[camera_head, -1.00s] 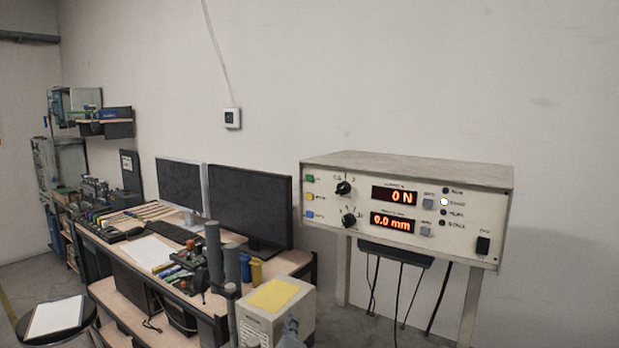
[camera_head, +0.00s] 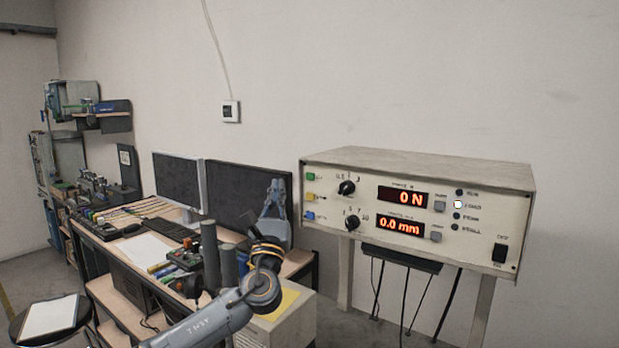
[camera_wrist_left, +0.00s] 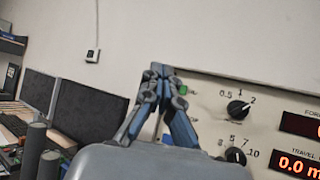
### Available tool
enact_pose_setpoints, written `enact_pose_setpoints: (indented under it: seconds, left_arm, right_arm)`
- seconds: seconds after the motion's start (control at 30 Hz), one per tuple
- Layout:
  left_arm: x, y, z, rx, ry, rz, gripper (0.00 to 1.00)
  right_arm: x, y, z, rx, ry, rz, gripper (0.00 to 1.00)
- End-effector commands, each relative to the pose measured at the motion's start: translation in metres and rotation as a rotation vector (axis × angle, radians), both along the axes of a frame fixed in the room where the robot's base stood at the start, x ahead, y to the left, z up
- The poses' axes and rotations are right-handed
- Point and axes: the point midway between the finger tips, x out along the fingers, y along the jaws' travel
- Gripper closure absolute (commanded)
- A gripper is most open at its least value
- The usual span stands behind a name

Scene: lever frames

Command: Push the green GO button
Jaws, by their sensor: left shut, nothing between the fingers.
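The green button (camera_head: 311,177) is the top one in a column of three at the left edge of the control box's front panel (camera_head: 470,240). In the left wrist view the green button (camera_wrist_left: 183,90) shows just right of my fingertips. My left gripper (camera_head: 275,185) is shut and empty, pointing up, left of the panel in the head view. In the left wrist view the left gripper (camera_wrist_left: 160,70) covers part of the panel's left edge. The gap between fingertips and button is hard to judge. My right gripper is not in view.
Below the green button are a yellow button (camera_head: 310,197) and a blue button (camera_head: 310,216). Two black knobs (camera_head: 346,188) and red displays reading 0 N and 0.0 mm lie to their right. A desk with two monitors (camera_head: 240,200) stands left, behind my arm.

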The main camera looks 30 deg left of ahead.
Motion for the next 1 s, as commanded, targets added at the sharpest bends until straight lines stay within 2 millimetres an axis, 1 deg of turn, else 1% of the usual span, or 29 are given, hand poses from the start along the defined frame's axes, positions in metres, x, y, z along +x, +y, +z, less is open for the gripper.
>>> enact_pose_setpoints:
  seconds: [0.2,0.33,0.5,0.73,0.8,1.0]
  left_arm:
    - [0.001,0.0,-0.001,-0.004,0.0,-0.001,1.0]
    - [0.009,0.0,-0.001,-0.004,0.0,0.0,1.0]
    - [0.031,-0.002,-0.001,-0.006,-0.001,-0.001,1.0]
    - [0.063,-0.005,-0.002,-0.004,-0.001,-0.002,1.0]
    - [0.071,-0.005,-0.003,-0.007,-0.001,-0.001,1.0]
    - [0.085,-0.007,-0.002,-0.006,-0.001,-0.001,1.0]
  right_arm:
    - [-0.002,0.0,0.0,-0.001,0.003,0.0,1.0]
    - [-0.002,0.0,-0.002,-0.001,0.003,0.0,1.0]
    - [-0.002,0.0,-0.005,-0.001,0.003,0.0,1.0]
    - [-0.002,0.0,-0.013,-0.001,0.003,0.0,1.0]
    - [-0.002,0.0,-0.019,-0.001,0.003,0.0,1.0]
    - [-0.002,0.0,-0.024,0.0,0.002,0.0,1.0]
